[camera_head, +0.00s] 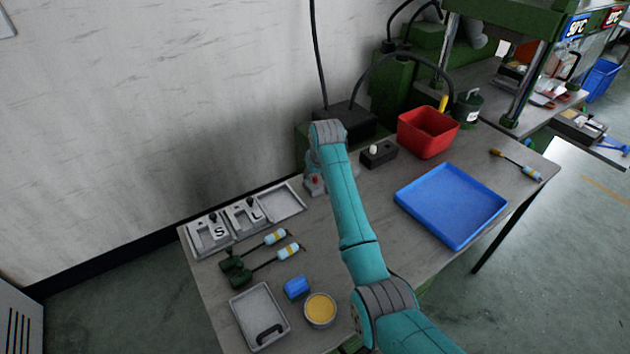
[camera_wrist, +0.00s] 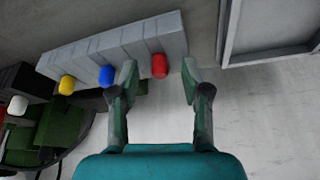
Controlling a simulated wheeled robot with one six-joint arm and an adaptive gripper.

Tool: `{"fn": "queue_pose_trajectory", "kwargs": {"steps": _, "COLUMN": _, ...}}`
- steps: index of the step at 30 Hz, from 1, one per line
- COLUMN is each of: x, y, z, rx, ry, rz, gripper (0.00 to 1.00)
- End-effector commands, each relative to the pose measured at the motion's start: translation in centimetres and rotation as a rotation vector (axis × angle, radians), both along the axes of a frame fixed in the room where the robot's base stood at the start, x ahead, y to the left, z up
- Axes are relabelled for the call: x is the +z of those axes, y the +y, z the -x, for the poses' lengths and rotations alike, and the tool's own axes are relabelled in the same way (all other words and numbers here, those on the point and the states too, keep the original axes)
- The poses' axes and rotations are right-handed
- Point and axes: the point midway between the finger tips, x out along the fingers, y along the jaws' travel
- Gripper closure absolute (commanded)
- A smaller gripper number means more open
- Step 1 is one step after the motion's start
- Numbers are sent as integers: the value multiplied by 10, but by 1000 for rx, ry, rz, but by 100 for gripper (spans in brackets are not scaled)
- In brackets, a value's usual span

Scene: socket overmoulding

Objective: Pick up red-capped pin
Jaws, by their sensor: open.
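The red-capped pin shows as a red cap (camera_wrist: 160,66) at the right part of a grey slotted block (camera_wrist: 120,42) in the wrist view. My gripper (camera_wrist: 159,72) is open, with one finger on each side of the red cap in the picture. I cannot tell whether either finger touches it. A blue cap (camera_wrist: 106,75) and a yellow cap (camera_wrist: 67,85) sit to the left on the same block. In the head view a small red spot (camera_head: 316,180) shows beside my arm. My arm hides most of the block and gripper there.
A grey tray rim (camera_wrist: 230,30) stands right of the block in the wrist view. A black block with a white knob (camera_head: 378,155), a red bin (camera_head: 428,130) and a blue tray (camera_head: 450,205) are right of my arm. Several tools lie at the left, beside a yellow-filled tin (camera_head: 320,308).

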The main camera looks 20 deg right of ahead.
Motion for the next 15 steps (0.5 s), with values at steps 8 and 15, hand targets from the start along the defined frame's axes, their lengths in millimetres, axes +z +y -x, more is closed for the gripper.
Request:
{"fn": "queue_pose_trajectory", "kwargs": {"steps": 8, "x": -2, "y": 0, "z": -1, "rx": 0, "ry": -1, "rz": 0, "gripper": 58}}
{"fn": "queue_pose_trajectory", "kwargs": {"steps": 15, "x": -1, "y": 0, "z": -1, "rx": 0, "ry": -1, "rz": 0, "gripper": 100}}
